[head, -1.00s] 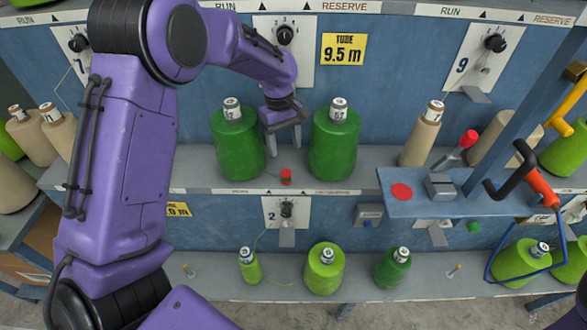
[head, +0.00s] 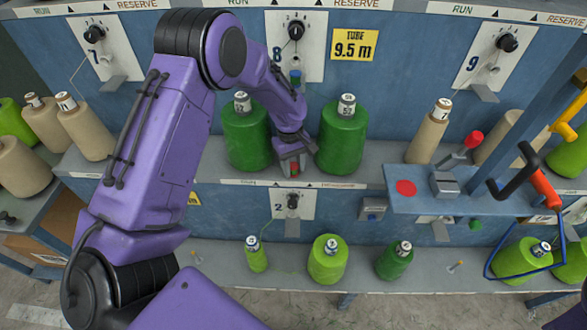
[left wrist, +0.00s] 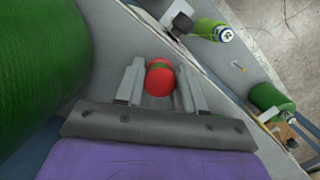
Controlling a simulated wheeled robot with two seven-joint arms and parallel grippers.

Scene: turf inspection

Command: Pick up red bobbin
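The red bobbin (head: 294,168) stands on the upper grey shelf between two large green cones, mostly hidden by my left gripper in the head view. In the left wrist view the bobbin (left wrist: 159,78) shows a round red end with a green band, lying between the two fingers. My left gripper (head: 291,170) is lowered over it, one finger on each side; it also shows in the left wrist view (left wrist: 161,88). The fingers look apart, with a narrow gap at the bobbin's sides; firm contact does not show. My right gripper is not in view.
The green cones (head: 246,138) and (head: 342,140) stand close on both sides of my left gripper. A blue side shelf (head: 425,202) with a red disc and a red-knobbed lever is at the right. Several green cones stand on the lower shelf (head: 290,276).

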